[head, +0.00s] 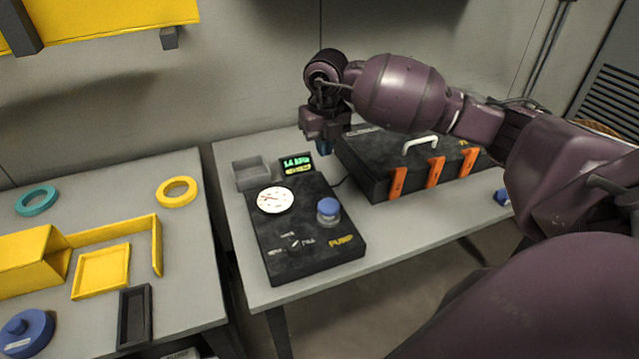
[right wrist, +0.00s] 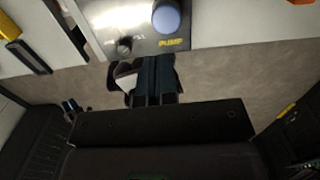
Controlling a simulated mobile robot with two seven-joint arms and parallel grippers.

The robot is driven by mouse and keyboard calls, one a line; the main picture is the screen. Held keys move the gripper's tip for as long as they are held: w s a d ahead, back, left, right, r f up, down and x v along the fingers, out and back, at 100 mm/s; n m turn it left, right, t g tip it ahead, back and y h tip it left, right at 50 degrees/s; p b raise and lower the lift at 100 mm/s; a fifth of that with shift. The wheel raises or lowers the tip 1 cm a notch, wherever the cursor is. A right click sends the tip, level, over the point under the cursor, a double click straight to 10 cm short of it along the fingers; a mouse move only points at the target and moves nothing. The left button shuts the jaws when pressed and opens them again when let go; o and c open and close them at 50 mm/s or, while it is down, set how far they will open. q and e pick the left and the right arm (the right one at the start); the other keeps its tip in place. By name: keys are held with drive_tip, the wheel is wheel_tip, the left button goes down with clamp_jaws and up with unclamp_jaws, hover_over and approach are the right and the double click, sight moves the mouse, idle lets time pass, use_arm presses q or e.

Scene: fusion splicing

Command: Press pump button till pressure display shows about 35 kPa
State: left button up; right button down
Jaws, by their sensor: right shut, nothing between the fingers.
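The black pump box (head: 305,258) lies on the right-hand table, with a blue round pump button (head: 328,207) on its right side above the PUMP label. The button also shows at the top of the right wrist view (right wrist: 167,17). A small pressure display (head: 297,164) with green digits stands at the box's far end; I cannot read the digits surely. A white dial gauge (head: 275,200) sits at the upper left of the box. My right gripper (head: 325,148) is shut and empty, raised beyond the button and apart from it. My left gripper is not in view.
A small selector knob (head: 294,244) is on the pump box. A grey open tray (head: 251,173) stands behind it. A black case (head: 405,165) with orange latches lies to the right. The left table (head: 110,205) holds yellow parts and rings.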

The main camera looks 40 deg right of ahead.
drive_tip(key=g, duration=0.2)
drive_tip(key=w+d+g+y, duration=0.1)
drive_tip(key=shift+d+g, duration=0.15)
drive_tip(key=shift+g, duration=0.25)
approach(331, 207)
drive_tip(key=x, duration=0.5)
drive_tip(key=shift+s+f, duration=0.2)
drive_tip(key=shift+f, duration=0.65)
